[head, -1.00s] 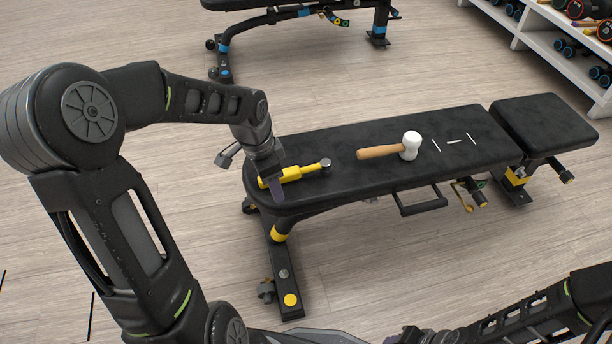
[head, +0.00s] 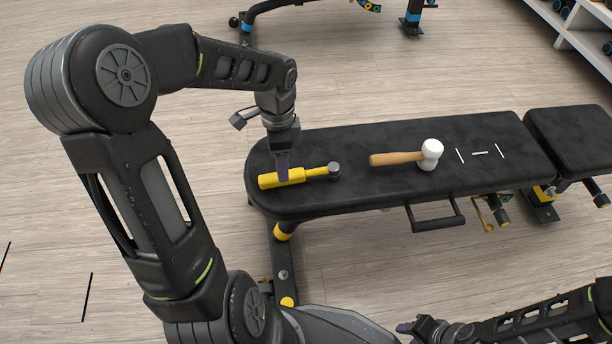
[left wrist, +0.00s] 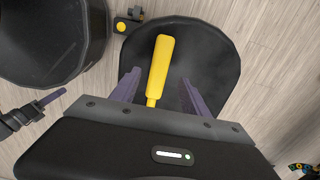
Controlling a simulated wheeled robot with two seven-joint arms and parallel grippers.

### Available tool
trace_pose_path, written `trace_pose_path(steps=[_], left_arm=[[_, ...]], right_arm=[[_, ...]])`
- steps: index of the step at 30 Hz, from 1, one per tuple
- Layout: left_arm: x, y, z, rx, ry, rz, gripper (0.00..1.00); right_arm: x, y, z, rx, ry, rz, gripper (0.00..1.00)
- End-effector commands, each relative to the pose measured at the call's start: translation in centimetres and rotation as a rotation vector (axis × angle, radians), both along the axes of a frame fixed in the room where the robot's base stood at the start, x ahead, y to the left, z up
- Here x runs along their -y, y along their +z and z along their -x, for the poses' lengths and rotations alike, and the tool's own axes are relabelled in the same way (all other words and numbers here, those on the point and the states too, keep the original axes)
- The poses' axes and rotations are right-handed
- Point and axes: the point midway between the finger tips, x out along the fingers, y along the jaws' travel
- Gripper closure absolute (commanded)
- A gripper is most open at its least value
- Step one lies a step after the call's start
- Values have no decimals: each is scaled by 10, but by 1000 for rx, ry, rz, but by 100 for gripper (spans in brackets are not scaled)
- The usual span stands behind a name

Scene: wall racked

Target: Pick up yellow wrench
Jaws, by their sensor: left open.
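The yellow wrench (head: 312,173), with a yellow handle and a dark round head, lies on the left end of the black padded bench (head: 350,144). My left gripper (head: 283,166) points down over its handle in the head view. In the left wrist view the wrench handle (left wrist: 160,62) shows between the two spread purple fingers of the left gripper (left wrist: 160,91), with a gap on each side; its head is hidden. My right gripper (head: 408,328) is low at the bottom edge of the head view, away from the bench; its jaw opening is unclear.
A mallet (head: 398,158) with a wooden handle and white head lies right of the wrench. Thin white marks (head: 480,153) lie farther right on the bench. Another bench stands behind, and a white rack (head: 566,36) is at the top right.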

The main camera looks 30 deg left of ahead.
Motion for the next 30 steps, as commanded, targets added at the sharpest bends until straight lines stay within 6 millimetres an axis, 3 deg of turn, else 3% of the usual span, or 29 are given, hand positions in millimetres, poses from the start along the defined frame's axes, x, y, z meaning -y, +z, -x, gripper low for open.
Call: trace_pose_path(steps=[11, 21, 30], left_arm=[[0, -7, 0, 1, 1, 1, 46], [0, -52, 3, 0, 1, 1, 46], [0, -54, 3, 1, 0, 0, 46]], right_arm=[[0, -4, -1, 2, -2, 0, 64], [0, -32, -5, 15, -9, 4, 64], [0, -32, -6, 17, -8, 4, 64]])
